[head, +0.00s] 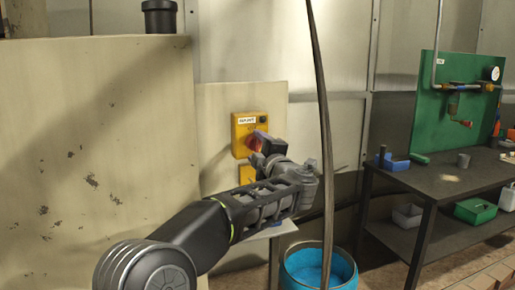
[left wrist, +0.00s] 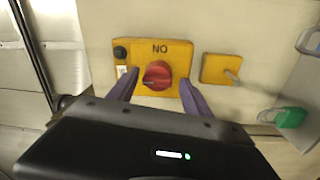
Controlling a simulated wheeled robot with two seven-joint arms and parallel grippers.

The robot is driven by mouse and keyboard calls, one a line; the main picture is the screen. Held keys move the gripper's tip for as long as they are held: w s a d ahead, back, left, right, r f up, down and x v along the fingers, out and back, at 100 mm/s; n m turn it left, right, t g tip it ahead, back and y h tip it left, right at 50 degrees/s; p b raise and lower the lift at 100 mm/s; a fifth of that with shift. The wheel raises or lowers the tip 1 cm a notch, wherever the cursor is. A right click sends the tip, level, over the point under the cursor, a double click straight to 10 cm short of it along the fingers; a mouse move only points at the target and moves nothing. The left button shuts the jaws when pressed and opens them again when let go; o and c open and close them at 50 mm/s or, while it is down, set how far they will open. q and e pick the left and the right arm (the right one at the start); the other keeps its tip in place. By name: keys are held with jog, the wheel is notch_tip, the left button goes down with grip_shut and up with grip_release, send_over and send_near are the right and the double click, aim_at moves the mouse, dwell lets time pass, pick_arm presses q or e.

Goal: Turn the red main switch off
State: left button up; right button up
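The red main switch (head: 253,143) is a round knob on a yellow box (head: 238,127) with a white label, fixed to a pale panel. In the left wrist view the red knob (left wrist: 157,75) sits on the yellow plate (left wrist: 180,50), below letters that read "NO" in that picture. My left gripper (head: 262,146) is at the switch. In the wrist view its purple fingers (left wrist: 158,80) are spread, one on each side of the knob. I cannot tell whether they touch it. In the head view the gripper partly hides the knob. My right gripper is not in view.
A second, smaller yellow plate (left wrist: 218,69) is beside the switch. A dark cable or pole (head: 325,120) hangs in front, right of my arm. A blue bucket (head: 318,268) stands below. A dark workbench (head: 440,182) with a green board (head: 440,100) is at right.

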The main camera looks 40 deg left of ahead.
pick_arm(q)
jog(key=shift+r, duration=0.1)
jog(key=shift+s+d, duration=0.25)
jog(key=shift+d, duration=0.25)
jog(key=b+v, duration=0.1)
jog(key=v, duration=0.5)
jog(key=shift+s+d, duration=0.25)
jog(key=shift+d, duration=0.05)
